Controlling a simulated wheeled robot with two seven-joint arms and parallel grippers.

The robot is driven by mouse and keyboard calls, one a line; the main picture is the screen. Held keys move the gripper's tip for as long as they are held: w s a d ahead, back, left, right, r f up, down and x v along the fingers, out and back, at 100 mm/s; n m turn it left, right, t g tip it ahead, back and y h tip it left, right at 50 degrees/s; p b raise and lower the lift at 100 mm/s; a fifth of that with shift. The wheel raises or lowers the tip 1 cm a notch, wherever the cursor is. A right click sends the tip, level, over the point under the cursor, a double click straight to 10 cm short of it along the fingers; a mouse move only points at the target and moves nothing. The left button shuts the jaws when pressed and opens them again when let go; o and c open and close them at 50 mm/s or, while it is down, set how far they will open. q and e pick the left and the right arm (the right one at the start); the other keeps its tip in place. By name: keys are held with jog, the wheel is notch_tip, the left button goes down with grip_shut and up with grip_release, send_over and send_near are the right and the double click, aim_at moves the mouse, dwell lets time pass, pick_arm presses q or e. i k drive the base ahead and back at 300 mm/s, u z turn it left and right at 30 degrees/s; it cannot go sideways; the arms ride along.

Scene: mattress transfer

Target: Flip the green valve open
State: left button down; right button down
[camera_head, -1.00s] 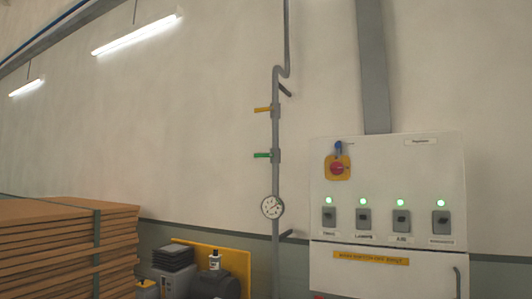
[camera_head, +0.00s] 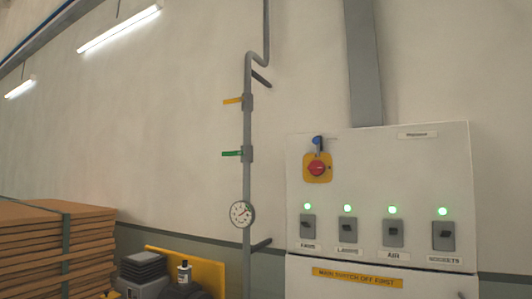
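The green valve (camera_head: 232,153) is a small green lever on a grey vertical pipe (camera_head: 247,185) against the wall. Its handle points left, level and square to the pipe. A yellow lever (camera_head: 233,100) sits above it on the same pipe, also pointing left. A round white gauge (camera_head: 242,213) is below the green lever. Neither of my grippers shows in the head view.
A white control cabinet (camera_head: 380,190) stands right of the pipe, with a red knob (camera_head: 317,168), several switches and lit green lamps. Stacked brown boards (camera_head: 50,250) stand at lower left.

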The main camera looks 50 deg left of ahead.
aim_at(232, 153)
jog(key=u, duration=0.2)
jog(key=i, duration=0.75)
jog(key=u, duration=0.9)
jog(key=i, duration=0.3)
jog(key=u, duration=0.3)
